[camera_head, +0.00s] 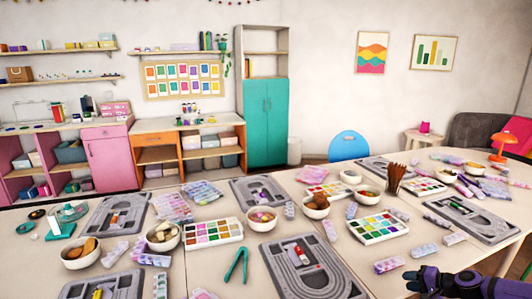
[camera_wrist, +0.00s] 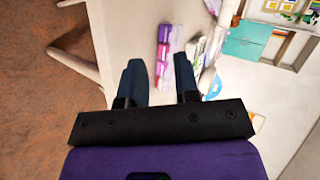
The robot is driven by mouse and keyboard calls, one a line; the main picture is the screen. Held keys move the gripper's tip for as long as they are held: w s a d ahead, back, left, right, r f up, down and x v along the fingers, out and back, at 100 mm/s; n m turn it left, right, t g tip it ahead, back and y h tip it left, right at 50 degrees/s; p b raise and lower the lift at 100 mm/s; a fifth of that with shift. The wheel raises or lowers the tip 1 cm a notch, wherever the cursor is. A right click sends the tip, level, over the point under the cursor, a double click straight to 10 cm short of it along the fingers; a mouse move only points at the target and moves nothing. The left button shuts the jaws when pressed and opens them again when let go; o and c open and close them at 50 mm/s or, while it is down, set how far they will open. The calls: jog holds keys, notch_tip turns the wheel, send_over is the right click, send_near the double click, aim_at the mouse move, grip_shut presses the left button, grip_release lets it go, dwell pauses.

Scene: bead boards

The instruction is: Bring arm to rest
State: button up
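My gripper (camera_head: 412,279) is at the lower right of the head view, at the end of my purple arm, over or beside the table's right front edge. In the wrist view, my gripper (camera_wrist: 160,78) shows two dark fingers standing apart with a gap between them. No object is held between the fingers. Pink and purple items (camera_wrist: 163,48) on the table show beyond the fingertips.
The table (camera_head: 215,265) holds grey bead boards (camera_head: 305,268), paint palettes (camera_head: 213,232), bowls (camera_head: 82,254) and teal tweezers (camera_head: 236,266). A pale strip of tabletop is bare at the front. Brown floor (camera_wrist: 45,120) lies left in the wrist view.

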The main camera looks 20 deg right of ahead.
jog(key=a+r+n+g+h, duration=0.25)
jog(key=a+r, duration=0.35)
jog(key=r, duration=0.5)
jog(key=s+a+r+n+g+h, duration=0.15)
jog(key=a+r+n+g, duration=0.25)
jog(key=a+r, duration=0.5)
jog(key=a+r+n+g+h, duration=0.2)
jog(key=a+r+n+g, duration=0.15)
jog(key=r, duration=0.95)
jog(key=s+a+r+n+t+y, duration=0.1)
jog(key=s+a+r+t, duration=0.3)
jog(key=s+a+r, duration=1.1)
notch_tip(320, 180, up, 2)
jog(key=shift+s+n+t, duration=0.3)
jog(key=shift+s+n, duration=0.3)
jog(key=shift+s, duration=0.15)
